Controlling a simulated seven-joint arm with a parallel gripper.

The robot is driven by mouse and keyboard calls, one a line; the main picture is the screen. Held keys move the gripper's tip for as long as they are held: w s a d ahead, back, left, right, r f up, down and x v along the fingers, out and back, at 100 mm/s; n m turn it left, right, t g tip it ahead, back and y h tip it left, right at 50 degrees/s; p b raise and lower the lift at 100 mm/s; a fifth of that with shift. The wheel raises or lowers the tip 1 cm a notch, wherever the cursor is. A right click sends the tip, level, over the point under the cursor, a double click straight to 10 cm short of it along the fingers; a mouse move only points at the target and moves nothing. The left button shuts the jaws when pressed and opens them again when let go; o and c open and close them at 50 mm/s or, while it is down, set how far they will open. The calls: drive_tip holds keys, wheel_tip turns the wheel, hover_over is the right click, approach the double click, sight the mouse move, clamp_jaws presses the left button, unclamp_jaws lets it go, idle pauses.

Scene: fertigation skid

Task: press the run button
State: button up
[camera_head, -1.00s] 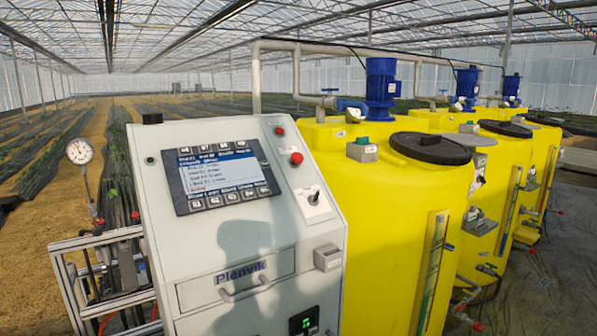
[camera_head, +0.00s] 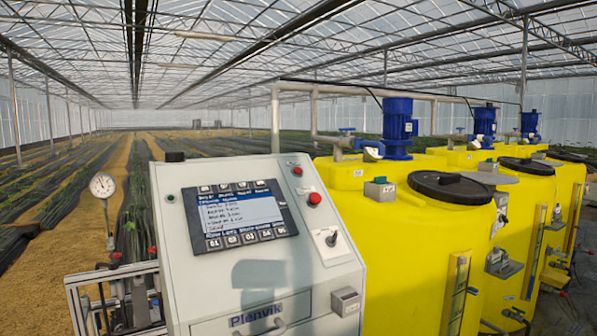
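A light grey control cabinet (camera_head: 185,250) stands at the lower middle, with a sloped panel. The panel carries a screen unit (camera_head: 240,213) with rows of keys above and below the display. Right of the screen are a small red button or lamp (camera_head: 297,171), a larger red button (camera_head: 314,199) and a toggle or key switch (camera_head: 331,238). A small green lamp or button (camera_head: 170,198) sits left of the screen. The key labels are too small to read surely, so I cannot tell which is the run button. My gripper is not in view.
Yellow tanks (camera_head: 400,225) with blue motors (camera_head: 398,125) stand close to the cabinet's right. A pressure gauge (camera_head: 102,185) on a metal frame (camera_head: 85,285) stands at its left. A grey box (camera_head: 345,301) juts from the cabinet front. Crop rows lie behind.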

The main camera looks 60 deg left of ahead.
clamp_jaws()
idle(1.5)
